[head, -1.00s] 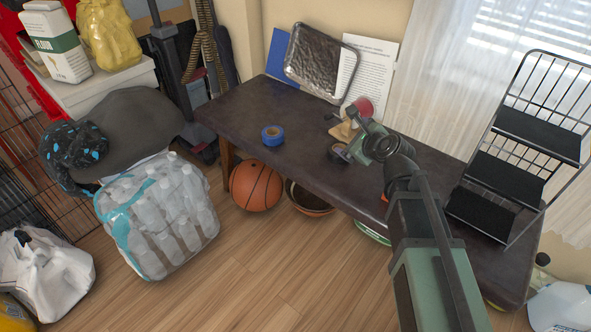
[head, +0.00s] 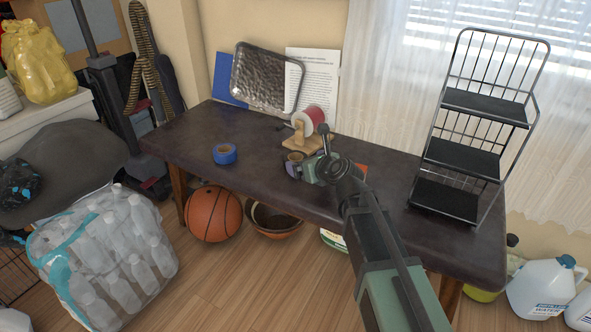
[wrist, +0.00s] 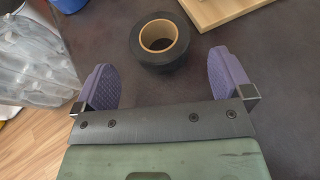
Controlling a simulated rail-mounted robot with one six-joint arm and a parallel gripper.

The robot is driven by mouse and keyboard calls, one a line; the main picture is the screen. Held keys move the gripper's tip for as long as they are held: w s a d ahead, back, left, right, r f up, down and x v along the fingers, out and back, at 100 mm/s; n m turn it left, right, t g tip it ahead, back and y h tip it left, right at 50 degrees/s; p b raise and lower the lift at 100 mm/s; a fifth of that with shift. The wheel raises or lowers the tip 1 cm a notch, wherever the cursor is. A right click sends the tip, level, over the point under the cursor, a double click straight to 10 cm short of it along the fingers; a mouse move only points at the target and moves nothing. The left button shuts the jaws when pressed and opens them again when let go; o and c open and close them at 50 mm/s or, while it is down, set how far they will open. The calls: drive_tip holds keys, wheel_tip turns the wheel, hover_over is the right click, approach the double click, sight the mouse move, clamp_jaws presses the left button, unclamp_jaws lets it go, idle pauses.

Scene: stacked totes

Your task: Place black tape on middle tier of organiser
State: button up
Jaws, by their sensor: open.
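The black tape (wrist: 158,64) is a dark roll with a tan core, lying flat on the dark table in the wrist view. My gripper (wrist: 163,75) is open and empty, its two purple fingers spread wide. The roll lies just beyond the fingertips, between their lines, not gripped. In the head view my gripper (head: 303,170) is low over the table and partly hides the roll. The organiser (head: 432,150) is a black wire rack with three tiers at the table's right end. Its middle tier (head: 463,158) is empty.
Blue tape (head: 224,154) lies left of my gripper. A wooden stand with a red-and-white spool (head: 308,122) is close behind it. A silver tray (head: 267,77) and a paper sheet (head: 312,85) lean on the wall.

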sight(292, 157)
drive_tip(key=b+x, duration=0.2)
drive_tip(key=x, duration=0.4)
drive_tip(key=shift+w+a, duration=0.1)
drive_tip(key=shift+a, duration=0.05)
drive_tip(key=c, duration=1.1)
drive_tip(key=shift+r+p, duration=27)
drive_tip(key=shift+r, duration=0.15)
